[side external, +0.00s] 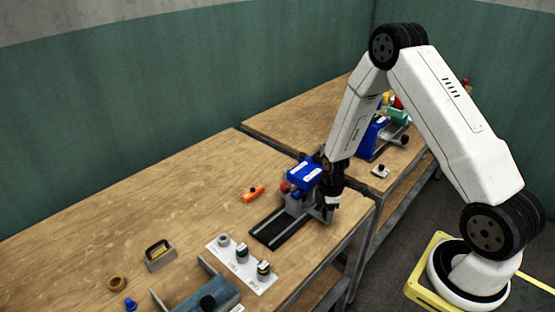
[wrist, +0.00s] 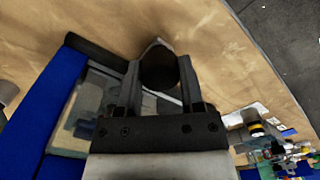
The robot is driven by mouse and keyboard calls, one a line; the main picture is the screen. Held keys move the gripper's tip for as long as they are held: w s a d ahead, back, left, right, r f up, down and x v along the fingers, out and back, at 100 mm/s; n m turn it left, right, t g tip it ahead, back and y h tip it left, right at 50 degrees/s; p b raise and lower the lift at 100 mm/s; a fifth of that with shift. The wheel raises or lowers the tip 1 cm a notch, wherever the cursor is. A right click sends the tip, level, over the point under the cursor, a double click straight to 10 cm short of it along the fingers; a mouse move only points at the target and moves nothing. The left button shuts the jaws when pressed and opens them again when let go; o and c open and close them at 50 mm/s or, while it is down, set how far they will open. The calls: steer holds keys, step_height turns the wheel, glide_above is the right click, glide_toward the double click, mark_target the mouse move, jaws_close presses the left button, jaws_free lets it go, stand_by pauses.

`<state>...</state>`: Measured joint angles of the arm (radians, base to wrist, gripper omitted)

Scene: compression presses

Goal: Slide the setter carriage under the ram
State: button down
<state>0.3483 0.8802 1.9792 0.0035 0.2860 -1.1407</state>
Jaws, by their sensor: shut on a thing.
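The blue press (side external: 304,176) stands near the right edge of the near bench, and its blue side fills the left of the wrist view (wrist: 45,115). A dark track with light edges (side external: 279,230) runs from the press toward the front left and looks bare. My gripper (side external: 328,208) is low beside the press. In the wrist view my gripper (wrist: 161,75) is shut on a dark round knob (wrist: 159,68), which appears to belong to the setter carriage. A grey metal frame (wrist: 98,95) shows beside the left finger. The carriage body and ram face are mostly hidden by my gripper and the press.
A white plate (side external: 258,282) with three small posts lies in front of the track. An orange piece (side external: 253,193) lies behind it. A grey handled tool (side external: 158,254) and a brown ring (side external: 117,284) are farther left. Another blue press (side external: 371,137) stands on the second bench.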

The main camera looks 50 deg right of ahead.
steer(key=shift+c, duration=2)
jaws_free()
steer(key=shift+d, duration=0.35)
steer(key=shift+o, duration=0.9)
steer(key=shift+a, duration=0.15)
steer(key=shift+r, duration=0.15)
steer(key=shift+r, duration=3.8)
steer(key=shift+r, duration=0.1)
steer(key=s+a+r+m+t, duration=0.2)
steer(key=s+a+r+m, duration=0.6)
steer(key=a+r, duration=0.3)
steer(key=shift+a+m+t, duration=0.3)
steer(key=shift+a+m, duration=0.2)
steer(key=shift+a, duration=0.75)
